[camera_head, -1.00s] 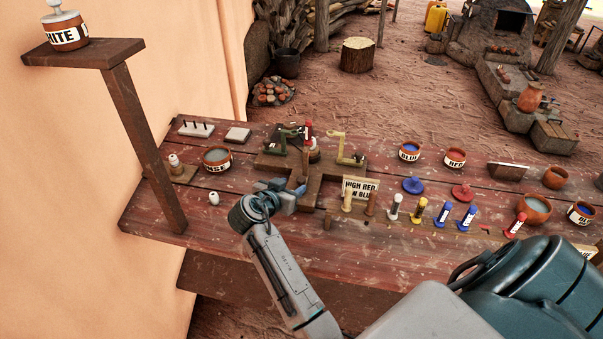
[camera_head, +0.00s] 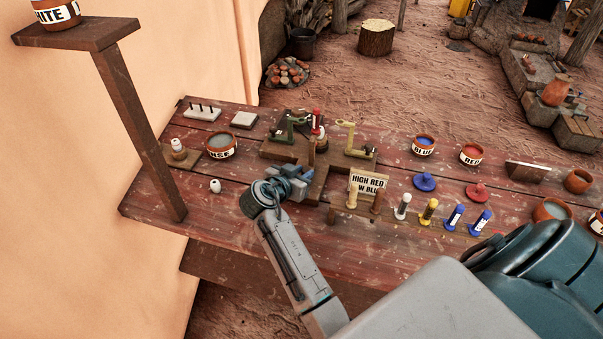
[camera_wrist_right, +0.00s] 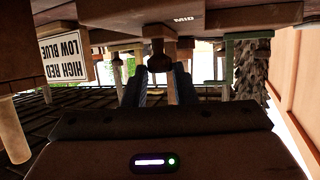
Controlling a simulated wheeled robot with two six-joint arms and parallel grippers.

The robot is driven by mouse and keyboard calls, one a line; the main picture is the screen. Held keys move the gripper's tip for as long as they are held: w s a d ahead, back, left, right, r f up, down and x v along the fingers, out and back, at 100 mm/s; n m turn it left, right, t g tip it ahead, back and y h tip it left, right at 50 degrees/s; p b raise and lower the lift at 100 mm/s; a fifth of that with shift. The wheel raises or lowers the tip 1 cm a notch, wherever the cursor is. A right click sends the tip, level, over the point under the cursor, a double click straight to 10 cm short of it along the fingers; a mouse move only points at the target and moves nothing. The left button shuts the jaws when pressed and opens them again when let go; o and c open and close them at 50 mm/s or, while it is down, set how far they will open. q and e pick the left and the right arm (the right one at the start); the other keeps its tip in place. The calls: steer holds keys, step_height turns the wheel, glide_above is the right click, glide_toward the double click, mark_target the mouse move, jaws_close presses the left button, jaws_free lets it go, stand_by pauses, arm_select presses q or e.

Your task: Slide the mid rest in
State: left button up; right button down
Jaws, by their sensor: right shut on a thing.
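The wooden fixture (camera_head: 274,151) stands on the table, with a green rest (camera_head: 290,128) at its left and a yellow-green rest (camera_head: 352,140) at its right. A red-topped upright (camera_head: 316,121) stands between them. My right gripper (camera_head: 297,182) is at the fixture's near side. In the right wrist view, which is upside down, a wooden block marked MID (camera_wrist_right: 184,20) shows, with a dark brown knob (camera_wrist_right: 158,61) on it. My right gripper (camera_wrist_right: 158,88) is shut on this knob between its fingers. The mid rest's upper part is hard to make out. My left gripper is out of view.
The HIGH RED / LOW BLUE sign (camera_head: 368,183) stands close right of my gripper. Paint pots (camera_head: 424,145) and lids (camera_head: 425,182) lie to the right. A post (camera_head: 140,130) rises at the left.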

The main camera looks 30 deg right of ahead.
mark_target(312, 159)
steer(key=shift+f, duration=0.1)
steer(key=shift+w+d, duration=0.2)
steer(key=shift+d, duration=0.05)
steer(key=shift+w+d+f+b, duration=0.1)
steer(key=shift+w+d+b, duration=0.85)
steer(key=shift+d, duration=0.25)
steer(key=shift+w+d, duration=0.1)
steer(key=shift+w, duration=0.05)
steer(key=shift+r, duration=0.3)
steer(key=c, duration=1.4)
jaws_free()
steer(key=shift+o, duration=1.1)
steer(key=shift+w+d+f, duration=0.1)
steer(key=shift+d+f, duration=0.05)
steer(key=shift+d, duration=0.05)
steer(key=shift+d+f, duration=0.1)
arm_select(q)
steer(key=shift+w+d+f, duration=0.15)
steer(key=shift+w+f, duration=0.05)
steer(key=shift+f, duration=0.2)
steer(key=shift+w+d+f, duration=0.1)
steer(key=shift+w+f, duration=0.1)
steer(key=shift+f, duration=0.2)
arm_select(e)
steer(key=shift+a, duration=0.2)
